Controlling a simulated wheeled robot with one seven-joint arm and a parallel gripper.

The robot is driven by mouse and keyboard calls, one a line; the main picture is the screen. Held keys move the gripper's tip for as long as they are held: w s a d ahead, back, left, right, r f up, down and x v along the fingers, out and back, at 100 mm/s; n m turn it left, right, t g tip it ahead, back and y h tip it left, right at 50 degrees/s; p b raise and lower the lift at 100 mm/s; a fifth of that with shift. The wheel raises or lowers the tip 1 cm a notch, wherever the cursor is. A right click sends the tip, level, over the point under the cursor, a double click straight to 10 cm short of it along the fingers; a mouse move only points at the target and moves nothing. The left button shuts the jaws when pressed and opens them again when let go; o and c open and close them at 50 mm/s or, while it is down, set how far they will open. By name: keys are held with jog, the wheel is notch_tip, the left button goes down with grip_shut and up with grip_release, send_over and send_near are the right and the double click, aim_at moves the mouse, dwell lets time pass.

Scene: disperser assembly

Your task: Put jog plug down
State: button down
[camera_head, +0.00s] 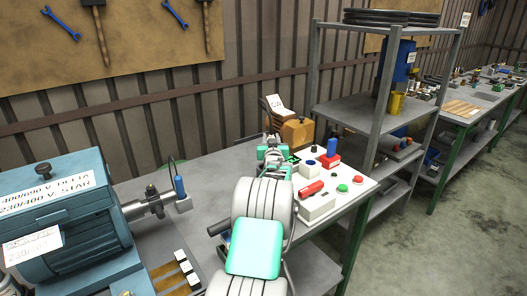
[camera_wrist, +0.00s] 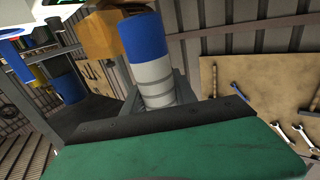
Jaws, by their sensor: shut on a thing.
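In the wrist view a plug (camera_wrist: 152,65), a cylinder with a blue end and pale grey bands, stands out from the grip area just past the dark edge of my gripper. I take it as the jog plug. My gripper (camera_head: 279,152) is shut on it, near the left back edge of the white control panel (camera_head: 352,186). In the head view my own wrist hides most of the plug, and I cannot tell whether it touches anything. The panel carries red and green buttons, a red cylinder (camera_head: 311,188) and a blue knob on a red base (camera_head: 331,149).
A teal motor (camera_head: 62,222) fills the left of the bench. A small blue-topped plug with a cable (camera_head: 180,187) stands mid-bench. A grey shelf rack (camera_head: 386,75) rises to the right.

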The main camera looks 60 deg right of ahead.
jog(key=w+f, duration=0.1)
jog(key=f, duration=0.1)
jog(key=w+f+p, duration=0.1)
jog(key=f, duration=0.1)
jog(key=w+d+f, duration=0.1)
jog(key=f, duration=0.1)
jog(key=shift+f, duration=0.65)
jog(key=c, duration=1)
grip_release()
jog(key=shift+a, duration=0.1)
jog(key=shift+r, duration=0.15)
jog(key=shift+a, duration=0.15)
jog(key=b+v, duration=0.1)
jog(key=v, duration=1)
jog(key=shift+s+a, duration=0.15)
jog(key=shift+a, duration=0.15)
jog(key=shift+r, duration=0.1)
